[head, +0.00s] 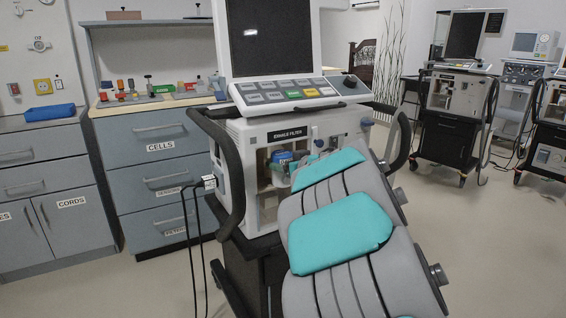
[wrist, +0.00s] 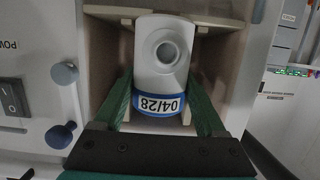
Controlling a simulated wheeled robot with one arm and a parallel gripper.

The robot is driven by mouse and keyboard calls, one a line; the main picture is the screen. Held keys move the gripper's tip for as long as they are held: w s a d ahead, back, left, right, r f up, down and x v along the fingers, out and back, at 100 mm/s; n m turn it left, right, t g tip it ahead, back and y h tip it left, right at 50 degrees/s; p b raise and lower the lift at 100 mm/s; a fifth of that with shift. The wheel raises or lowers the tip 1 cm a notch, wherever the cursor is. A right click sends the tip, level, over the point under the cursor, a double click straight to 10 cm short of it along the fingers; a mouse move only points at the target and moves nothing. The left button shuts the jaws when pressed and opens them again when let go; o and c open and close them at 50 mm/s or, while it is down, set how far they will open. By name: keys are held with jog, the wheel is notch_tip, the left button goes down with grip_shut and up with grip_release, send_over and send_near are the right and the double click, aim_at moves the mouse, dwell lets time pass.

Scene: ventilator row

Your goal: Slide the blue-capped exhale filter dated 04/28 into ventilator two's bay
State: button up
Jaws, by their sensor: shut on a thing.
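The exhale filter (wrist: 160,50) is a white body with a round port and a blue band marked 04/28, upside down in the wrist view. My gripper (wrist: 160,88) is shut on it, with a green finger on each side. The filter is within the mouth of an open box-like bay (wrist: 100,48); how deep it sits I cannot tell. In the head view its blue cap (head: 283,157) shows at the bay labelled EXHALE FILTER on the near ventilator (head: 232,140). My arm hides part of the bay. The ventilator's number is not readable.
Black handles (head: 234,190) flank the ventilator. Drawers (head: 160,133) stand behind at left; other ventilators (head: 455,95) stand at right, with clear floor between.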

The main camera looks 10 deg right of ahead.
jog(key=o, duration=1.3)
